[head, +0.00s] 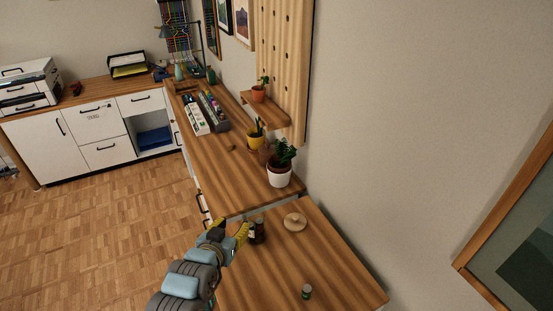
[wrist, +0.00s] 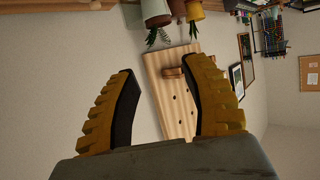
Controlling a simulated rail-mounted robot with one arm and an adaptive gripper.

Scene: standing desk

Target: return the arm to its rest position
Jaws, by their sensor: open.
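My gripper (head: 233,226) is at the left edge of the near desk in the head view, its yellow fingers pointing toward the back of the room. In the wrist view my gripper (wrist: 158,62) has its two ridged yellow fingers spread wide, with nothing between them. The pegboard and wall show in the gap behind. My blue-grey arm reaches up from the bottom of the head view. A small dark bottle (head: 259,232) stands just right of the fingers; I cannot tell the exact gap between them.
A round wooden object (head: 295,222) and a small dark jar (head: 306,292) sit on the near desk (head: 335,270). Behind are a white-potted plant (head: 280,173), a yellow pot (head: 255,142) and a wall shelf (head: 268,112). Open floor (head: 110,230) lies left.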

